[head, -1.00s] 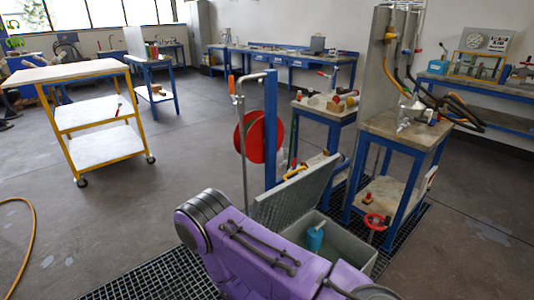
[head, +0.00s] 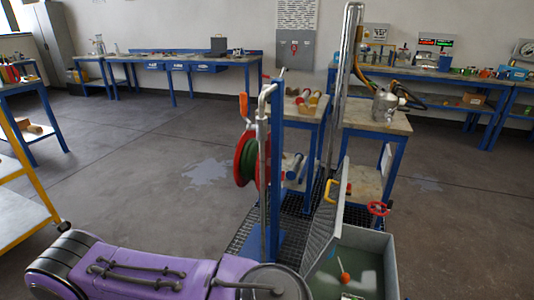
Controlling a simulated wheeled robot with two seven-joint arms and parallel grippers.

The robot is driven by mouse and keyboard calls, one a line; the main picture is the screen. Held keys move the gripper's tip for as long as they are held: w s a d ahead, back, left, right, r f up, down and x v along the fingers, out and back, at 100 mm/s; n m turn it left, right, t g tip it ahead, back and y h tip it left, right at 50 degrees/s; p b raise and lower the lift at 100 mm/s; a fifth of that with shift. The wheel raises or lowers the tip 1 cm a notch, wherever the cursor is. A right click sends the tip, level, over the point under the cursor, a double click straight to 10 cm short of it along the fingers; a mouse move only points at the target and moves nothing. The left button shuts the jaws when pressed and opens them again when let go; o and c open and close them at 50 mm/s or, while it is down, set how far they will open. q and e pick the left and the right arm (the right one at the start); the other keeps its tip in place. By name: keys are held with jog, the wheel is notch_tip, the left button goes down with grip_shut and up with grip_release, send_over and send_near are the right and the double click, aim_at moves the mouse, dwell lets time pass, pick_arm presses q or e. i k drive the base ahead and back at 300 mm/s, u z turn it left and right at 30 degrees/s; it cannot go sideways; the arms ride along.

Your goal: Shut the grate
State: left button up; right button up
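The grate (head: 321,228) is a grey metal panel with a yellow handle (head: 329,190) near its top. It stands raised and tilted along the left side of an open grey sump box (head: 392,268). I see the panel nearly edge-on. The box holds what looks like dull greenish liquid, and a small orange-red float (head: 345,278) shows inside. The near end of the box is cut off by the frame. Neither of my grippers is in view; only a purple arm link of mine shows at the bottom left.
A blue post with a bent pipe (head: 264,170) and a red hose reel (head: 245,158) stands left of the grate. A red handwheel (head: 378,209) sits by the box's back right. A blue-legged bench (head: 375,120) stands behind. Floor is open at the right and left.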

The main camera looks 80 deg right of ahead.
aim_at(325, 234)
jog(key=i, duration=0.4)
jog(key=z, duration=3.55)
jog(key=i, duration=0.5)
jog(key=z, duration=0.45)
jog(key=k, duration=1.25)
jog(key=u, duration=0.35)
jog(key=i, duration=0.65)
jog(key=u, duration=0.6)
